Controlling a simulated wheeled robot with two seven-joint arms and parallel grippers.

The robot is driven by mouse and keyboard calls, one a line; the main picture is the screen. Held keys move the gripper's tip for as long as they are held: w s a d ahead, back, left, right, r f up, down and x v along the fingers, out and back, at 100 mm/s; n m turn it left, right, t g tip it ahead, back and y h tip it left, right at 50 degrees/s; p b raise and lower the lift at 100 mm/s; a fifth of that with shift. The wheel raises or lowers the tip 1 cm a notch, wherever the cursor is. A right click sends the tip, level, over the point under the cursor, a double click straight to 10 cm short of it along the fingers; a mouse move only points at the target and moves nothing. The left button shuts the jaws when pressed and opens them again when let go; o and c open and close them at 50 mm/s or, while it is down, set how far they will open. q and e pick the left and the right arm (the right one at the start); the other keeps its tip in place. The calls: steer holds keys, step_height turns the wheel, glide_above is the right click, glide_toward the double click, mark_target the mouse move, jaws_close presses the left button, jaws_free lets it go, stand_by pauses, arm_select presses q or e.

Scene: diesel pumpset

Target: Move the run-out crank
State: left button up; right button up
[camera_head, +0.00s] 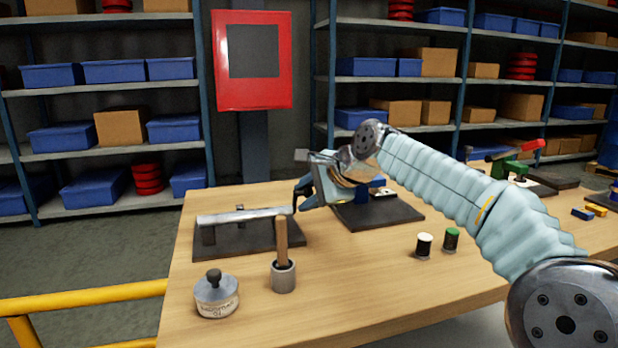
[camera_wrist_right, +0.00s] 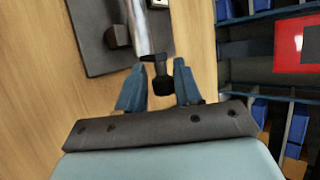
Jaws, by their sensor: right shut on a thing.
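The run-out crank (camera_wrist_right: 162,80) is a small dark crank with a black knob at the end of a polished metal shaft (camera_head: 245,215). The shaft lies level on supports over a dark base plate (camera_head: 245,241) at the left of the bench. My right gripper (camera_head: 302,196) is at the right end of the shaft, shut on the crank. In the right wrist view its two blue fingers (camera_wrist_right: 158,88) stand on either side of the black knob. In the head view the gripper and arm partly hide the crank. My left gripper is not in view.
A wooden-handled tool stands in a grey cup (camera_head: 284,277) in front of the plate, near a round lidded pot (camera_head: 216,297). Another dark plate (camera_head: 395,215) lies behind my right arm. White-topped (camera_head: 424,246) and green-topped (camera_head: 451,239) cylinders stand right. The front middle bench is clear.

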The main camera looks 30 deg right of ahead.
steer(key=shift+w+d+r+m+g, duration=0.15)
steer(key=shift+w+r+m+g, duration=0.15)
steer(key=shift+w+g, duration=0.5)
steer(key=shift+g, duration=1)
steer(key=shift+y, duration=0.3)
steer(key=o, duration=0.8)
steer(key=shift+w+f, duration=0.1)
steer(key=shift+w, duration=0.05)
